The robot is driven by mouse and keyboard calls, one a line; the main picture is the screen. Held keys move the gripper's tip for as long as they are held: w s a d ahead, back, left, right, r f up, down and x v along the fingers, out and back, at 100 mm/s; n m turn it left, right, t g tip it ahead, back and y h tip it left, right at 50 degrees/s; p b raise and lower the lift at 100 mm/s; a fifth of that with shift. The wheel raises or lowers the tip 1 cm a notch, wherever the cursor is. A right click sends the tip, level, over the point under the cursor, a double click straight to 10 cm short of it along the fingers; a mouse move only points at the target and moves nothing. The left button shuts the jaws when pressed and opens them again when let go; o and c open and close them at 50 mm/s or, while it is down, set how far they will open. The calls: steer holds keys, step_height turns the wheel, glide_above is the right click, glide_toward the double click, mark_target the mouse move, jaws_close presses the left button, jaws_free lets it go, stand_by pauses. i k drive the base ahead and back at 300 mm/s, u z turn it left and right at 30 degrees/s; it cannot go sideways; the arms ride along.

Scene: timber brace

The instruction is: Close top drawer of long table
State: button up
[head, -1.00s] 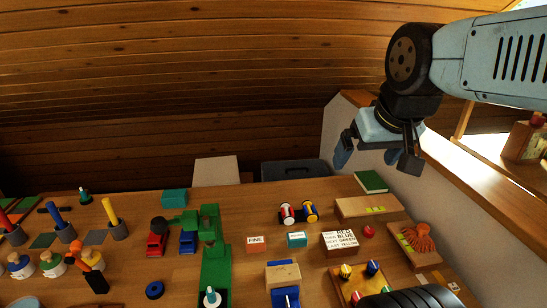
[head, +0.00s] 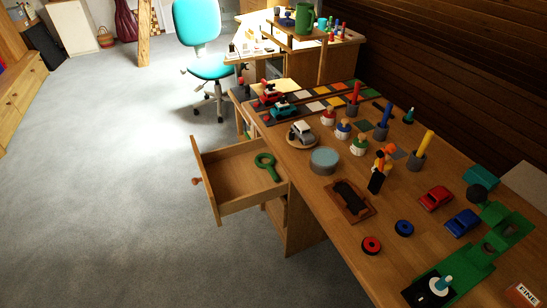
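The long wooden table (head: 318,224) runs from the lower right toward the back of the head view. Its top drawer (head: 238,205) is pulled out to the left, over the grey floor. The drawer has a light wooden front with a round reddish-brown knob (head: 196,181) facing left. A green ring-shaped object with a handle (head: 266,166) lies inside the drawer. My gripper is not in this view, so its state and its distance from the drawer are hidden.
The carpet (head: 130,190) left of the drawer is open. A turquoise chair (head: 197,25) stands behind, near another desk. Toys cover the tabletop, including a silver car (head: 301,132), a grey-blue round tin (head: 324,160) and a red car (head: 435,198).

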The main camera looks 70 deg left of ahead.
mark_target(234, 182)
steer(key=k, duration=0.45)
steer(key=u, duration=0.55)
steer(key=i, duration=0.55)
steer(key=u, duration=2.65)
steer(key=i, duration=0.5)
steer(key=z, duration=0.25)
